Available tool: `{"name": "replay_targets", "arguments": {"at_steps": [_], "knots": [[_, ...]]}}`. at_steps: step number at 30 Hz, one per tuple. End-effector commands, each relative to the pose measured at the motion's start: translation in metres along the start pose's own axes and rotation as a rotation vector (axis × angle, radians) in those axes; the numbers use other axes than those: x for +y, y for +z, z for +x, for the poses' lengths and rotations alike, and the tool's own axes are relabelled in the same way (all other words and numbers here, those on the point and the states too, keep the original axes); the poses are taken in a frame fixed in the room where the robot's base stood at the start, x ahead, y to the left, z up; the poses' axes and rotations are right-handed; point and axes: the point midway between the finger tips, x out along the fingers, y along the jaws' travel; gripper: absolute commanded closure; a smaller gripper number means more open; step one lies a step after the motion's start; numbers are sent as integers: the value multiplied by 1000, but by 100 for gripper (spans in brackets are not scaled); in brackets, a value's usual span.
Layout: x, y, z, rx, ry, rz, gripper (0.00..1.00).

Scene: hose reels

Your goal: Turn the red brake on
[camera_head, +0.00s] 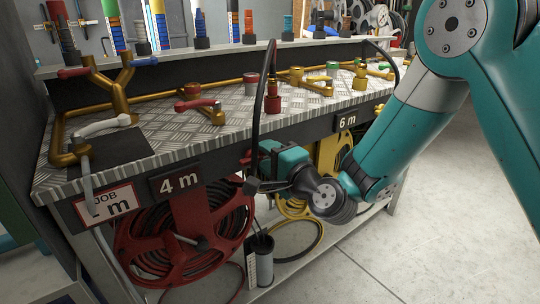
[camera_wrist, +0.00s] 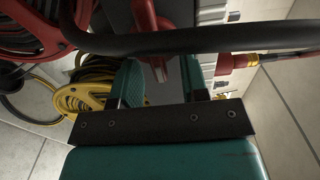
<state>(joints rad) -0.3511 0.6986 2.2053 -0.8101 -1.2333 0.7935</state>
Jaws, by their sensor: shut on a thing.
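The red reel (camera_head: 185,235) hangs under the bench below the 4 m sign; part of its red frame (camera_wrist: 25,30) fills the upper left of the wrist view. The red brake (camera_wrist: 147,22) is a red lever with a bare metal end, reaching down between my teal fingers in the wrist view. My gripper (camera_wrist: 160,80) is shut on it. In the head view my gripper (camera_head: 270,157) is at the bench's front edge, right of the red reel. A small red part shows beside the fingers there; the grip itself is mostly hidden.
A black hose (camera_wrist: 200,38) crosses close in front of my fingers and loops up over the bench (camera_head: 155,140). A yellow reel (camera_head: 330,155) hangs behind my wrist under the 6 m sign (camera_head: 347,121). Brass pipes with red valve handles (camera_head: 195,104) stand on the bench top. The floor at right is clear.

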Motion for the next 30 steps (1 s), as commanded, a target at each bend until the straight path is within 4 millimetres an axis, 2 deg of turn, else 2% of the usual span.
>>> {"name": "replay_targets", "arguments": {"at_steps": [14,15,17,26,30], "knots": [[1,2,0,-5,2,14,83],[1,2,0,-6,2,14,52],[1,2,0,-5,2,13,38],[1,0,-1,-2,1,12,37],[4,6,-4,-15,1,12,37]]}}
